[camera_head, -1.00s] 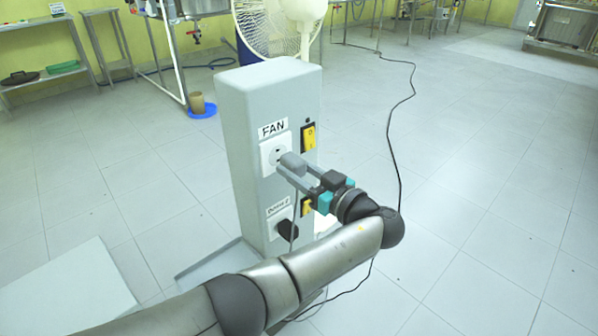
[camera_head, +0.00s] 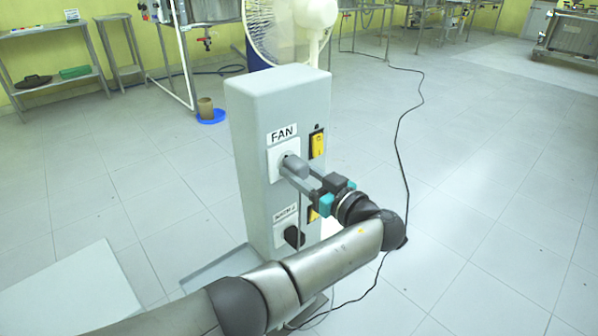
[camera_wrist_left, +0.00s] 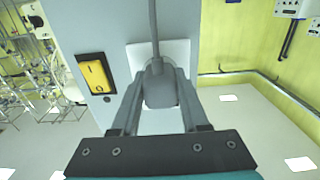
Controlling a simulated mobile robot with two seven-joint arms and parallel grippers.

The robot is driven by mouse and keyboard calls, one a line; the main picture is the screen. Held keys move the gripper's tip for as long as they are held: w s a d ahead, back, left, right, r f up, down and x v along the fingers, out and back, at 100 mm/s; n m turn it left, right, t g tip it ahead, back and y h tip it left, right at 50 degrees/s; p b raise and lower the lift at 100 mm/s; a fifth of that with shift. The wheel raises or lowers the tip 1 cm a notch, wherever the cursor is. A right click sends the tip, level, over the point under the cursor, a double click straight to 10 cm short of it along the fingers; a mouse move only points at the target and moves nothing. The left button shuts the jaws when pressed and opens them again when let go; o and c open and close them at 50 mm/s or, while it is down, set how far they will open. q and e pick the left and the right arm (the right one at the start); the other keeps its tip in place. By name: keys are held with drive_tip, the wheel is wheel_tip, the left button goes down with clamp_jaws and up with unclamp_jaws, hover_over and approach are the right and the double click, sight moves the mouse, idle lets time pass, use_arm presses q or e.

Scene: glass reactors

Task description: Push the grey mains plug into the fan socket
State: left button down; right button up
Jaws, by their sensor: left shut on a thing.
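The grey mains plug (camera_head: 294,166) is between the fingers of my left gripper (camera_head: 300,178), which is shut on it. The plug is at the white fan socket (camera_head: 284,151), under the FAN label on the grey pillar. In the left wrist view the plug (camera_wrist_left: 160,88) covers the middle of the socket plate (camera_wrist_left: 178,52), and its cable runs up from it. The plug's front appears against the plate; its pins are hidden, so I cannot tell how deep they sit. My right gripper is not in view.
A yellow switch (camera_head: 317,144) is right of the fan socket. A lower socket holds a black plug (camera_head: 294,237), with another yellow switch (camera_head: 313,213) partly behind my gripper. A white fan (camera_head: 290,30) stands behind the pillar (camera_head: 245,150). A black cable (camera_head: 402,150) crosses the open floor.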

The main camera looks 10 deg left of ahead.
sight(304, 176)
use_arm(q)
drive_tip(key=shift+w+a, duration=0.25)
drive_tip(key=shift+a, duration=0.1)
idle(0.4)
drive_tip(key=shift+w+a+r+b, duration=0.25)
drive_tip(key=shift+a+b, duration=0.1)
drive_tip(key=shift+b, duration=0.2)
idle(0.9)
drive_tip(key=c, duration=0.8)
unclamp_jaws()
drive_tip(key=o, duration=0.5)
drive_tip(key=shift+f, duration=0.2)
drive_tip(key=shift+s, duration=0.1)
drive_tip(key=shift+s+d, duration=0.1)
drive_tip(key=shift+s, duration=0.1)
drive_tip(key=shift+v, duration=4.4)
